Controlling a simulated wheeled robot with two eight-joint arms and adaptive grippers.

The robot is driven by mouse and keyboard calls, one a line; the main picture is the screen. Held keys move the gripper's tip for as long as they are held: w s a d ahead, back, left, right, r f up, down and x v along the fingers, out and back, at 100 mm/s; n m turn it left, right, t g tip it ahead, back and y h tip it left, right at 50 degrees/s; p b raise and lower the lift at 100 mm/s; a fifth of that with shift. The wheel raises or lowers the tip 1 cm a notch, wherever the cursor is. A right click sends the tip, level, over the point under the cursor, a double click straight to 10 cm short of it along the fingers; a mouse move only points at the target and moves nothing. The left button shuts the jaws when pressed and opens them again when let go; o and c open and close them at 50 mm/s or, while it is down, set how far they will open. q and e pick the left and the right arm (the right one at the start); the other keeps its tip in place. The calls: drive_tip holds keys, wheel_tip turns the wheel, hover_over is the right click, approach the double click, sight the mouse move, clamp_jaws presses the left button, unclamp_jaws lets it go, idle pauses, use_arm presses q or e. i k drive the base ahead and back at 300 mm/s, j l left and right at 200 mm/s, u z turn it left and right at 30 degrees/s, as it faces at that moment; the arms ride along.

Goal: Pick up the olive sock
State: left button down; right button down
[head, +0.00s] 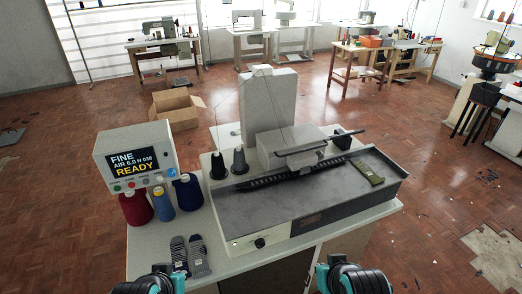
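A small olive-green folded piece, which looks like the olive sock (367,172), lies flat at the right end of the machine's grey tray (285,205). My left gripper (150,281) shows at the bottom edge, in front of the table and far from the olive piece. My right gripper (345,276) is at the bottom edge too, nearer to the olive piece but well apart from it. Both are cut off by the frame, and their fingertips cannot be made out. I see nothing held in either.
Two dark striped socks (189,256) lie on the table's front left. Red, blue and navy thread cones (162,200) stand behind them under a display box (135,162) reading READY. The machine's head (290,150) and a dark bar rise behind the tray. The tray has a raised rim.

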sight(363, 167)
drive_tip(key=l+u, duration=0.15)
drive_tip(key=l, duration=0.4)
drive_tip(key=l+u, duration=0.15)
drive_tip(key=l, duration=0.4)
drive_tip(key=l+u, duration=0.2)
drive_tip(key=l, duration=0.35)
drive_tip(key=l+u, duration=0.15)
drive_tip(key=l, duration=0.4)
drive_tip(key=l+u, duration=0.15)
drive_tip(key=l, duration=0.35)
drive_tip(key=k+l+u, duration=0.15)
drive_tip(key=l, duration=0.35)
drive_tip(key=k+l+u, duration=0.2)
drive_tip(key=l, duration=0.35)
drive_tip(key=i, duration=0.05)
